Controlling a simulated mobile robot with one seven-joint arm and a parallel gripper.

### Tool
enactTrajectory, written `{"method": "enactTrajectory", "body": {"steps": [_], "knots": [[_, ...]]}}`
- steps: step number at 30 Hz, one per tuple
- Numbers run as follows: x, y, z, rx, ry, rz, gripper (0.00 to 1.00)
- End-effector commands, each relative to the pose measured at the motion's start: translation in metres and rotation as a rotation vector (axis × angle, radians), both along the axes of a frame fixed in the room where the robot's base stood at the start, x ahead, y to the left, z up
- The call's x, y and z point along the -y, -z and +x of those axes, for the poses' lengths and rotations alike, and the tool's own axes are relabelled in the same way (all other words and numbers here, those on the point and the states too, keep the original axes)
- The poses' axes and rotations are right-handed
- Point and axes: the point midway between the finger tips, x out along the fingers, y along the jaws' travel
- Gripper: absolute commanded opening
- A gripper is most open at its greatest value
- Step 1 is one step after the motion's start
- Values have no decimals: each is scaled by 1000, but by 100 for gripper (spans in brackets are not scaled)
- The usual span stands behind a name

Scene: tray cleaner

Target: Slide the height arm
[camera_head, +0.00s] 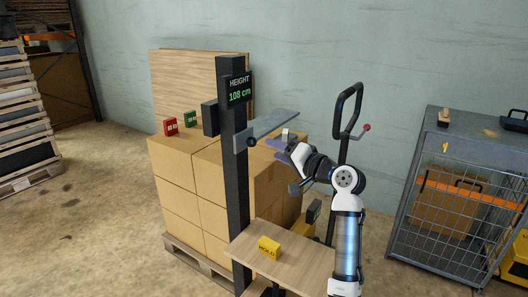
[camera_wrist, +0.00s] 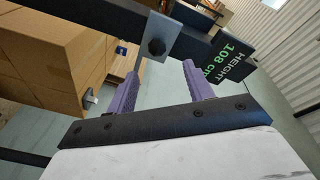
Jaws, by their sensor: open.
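The height arm (camera_head: 273,124) is a flat grey bar that juts to the right from a slider on a black upright post (camera_head: 234,190). A dark round knob sits on the slider (camera_head: 252,142), and the display reads HEIGHT 108 cm (camera_head: 239,90). My gripper (camera_head: 272,144) is just right of the knob, near the bar. In the wrist view, my gripper (camera_wrist: 160,66) has its two purple fingers spread apart and empty. The knob (camera_wrist: 157,47) and grey slider plate (camera_wrist: 169,35) lie just beyond the fingertips. I cannot tell whether a finger touches the bar.
Cardboard boxes (camera_head: 180,205) stand stacked on a pallet behind the post. Red (camera_head: 171,126) and green (camera_head: 190,118) blocks lie on top. A yellow block (camera_head: 269,246) lies on a wooden board below my gripper. A wire cage (camera_head: 455,215) stands at right. Floor at left is clear.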

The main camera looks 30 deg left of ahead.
Motion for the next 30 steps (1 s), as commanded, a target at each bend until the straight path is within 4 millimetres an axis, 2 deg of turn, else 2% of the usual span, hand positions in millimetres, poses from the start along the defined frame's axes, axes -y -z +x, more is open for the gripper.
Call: {"method": "enactTrajectory", "body": {"steps": [1,6,12,26,28,30], "knots": [[12,3,-3,3,3,2,52],[40,1,-11,2,2,2,52],[54,0,-15,1,1,2,52],[55,-1,-16,1,0,1,52],[49,-2,-18,17,8,2,52],[34,-6,-23,69,33,5,52]]}}
